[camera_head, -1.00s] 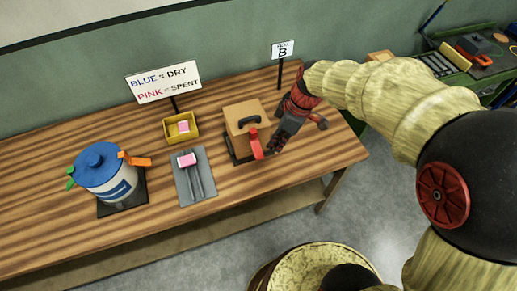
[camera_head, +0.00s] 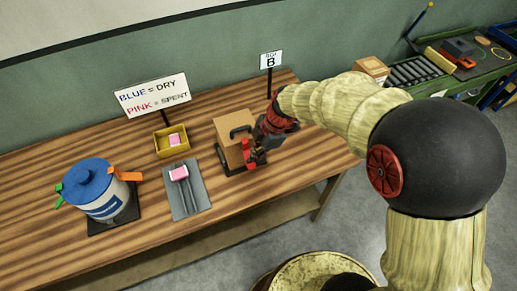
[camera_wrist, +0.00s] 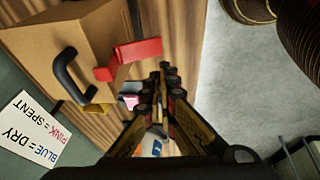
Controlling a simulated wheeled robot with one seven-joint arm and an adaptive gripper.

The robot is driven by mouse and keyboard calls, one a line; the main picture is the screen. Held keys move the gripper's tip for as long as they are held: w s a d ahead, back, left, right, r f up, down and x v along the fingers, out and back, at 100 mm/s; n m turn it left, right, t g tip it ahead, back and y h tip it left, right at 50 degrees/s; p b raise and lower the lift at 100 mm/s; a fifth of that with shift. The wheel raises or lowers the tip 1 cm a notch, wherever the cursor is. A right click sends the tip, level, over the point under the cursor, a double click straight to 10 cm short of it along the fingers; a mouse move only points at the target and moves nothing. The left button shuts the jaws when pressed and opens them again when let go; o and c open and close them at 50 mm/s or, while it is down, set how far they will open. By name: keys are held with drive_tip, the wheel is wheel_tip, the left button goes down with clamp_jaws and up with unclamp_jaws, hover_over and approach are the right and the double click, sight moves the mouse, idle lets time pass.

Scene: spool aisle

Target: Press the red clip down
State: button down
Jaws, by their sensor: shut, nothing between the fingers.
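The red clip (camera_head: 246,148) is at the front right of a cardboard box (camera_head: 230,124) with a black handle (camera_head: 240,130). In the wrist view the red clip (camera_wrist: 132,56) sticks out from the box's side. My gripper (camera_head: 256,157) is shut and empty, its fingers low beside the box at its right, close to the clip. In the wrist view the fingertips (camera_wrist: 168,72) are a little to the right of the clip, with a gap in the picture. Whether they touch cannot be told from the head view, where they partly overlap.
The box stands on a dark base on the wooden table (camera_head: 130,245). To its left are a yellow bin (camera_head: 160,150) with a pink block, a grey plate (camera_head: 187,203) with another pink block, and a blue-lidded canister (camera_head: 88,175). A sign B (camera_head: 271,60) stands behind.

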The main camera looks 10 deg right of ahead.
sight(249, 166)
drive_tip(key=shift+w+a+f+b, duration=0.1)
drive_tip(key=shift+w+a+f, duration=0.15)
drive_tip(key=shift+f, duration=0.7)
drive_tip(key=shift+w+a+f+b, duration=0.15)
drive_tip(key=shift+w+f, duration=0.25)
drive_tip(key=shift+f, duration=0.6)
drive_tip(key=shift+w+a+f+b, duration=0.1)
drive_tip(key=shift+w+a+f, duration=0.15)
drive_tip(key=shift+f, duration=0.7)
drive_tip(key=f+b, duration=0.1)
drive_tip(key=b, duration=0.2)
drive_tip(key=shift+w+f, duration=0.2)
drive_tip(key=shift+f, duration=0.15)
drive_tip(key=shift+f+b, duration=0.15)
drive_tip(key=shift+b, duration=0.65)
drive_tip(key=shift+s+d, duration=0.1)
drive_tip(key=shift+s, duration=0.1)
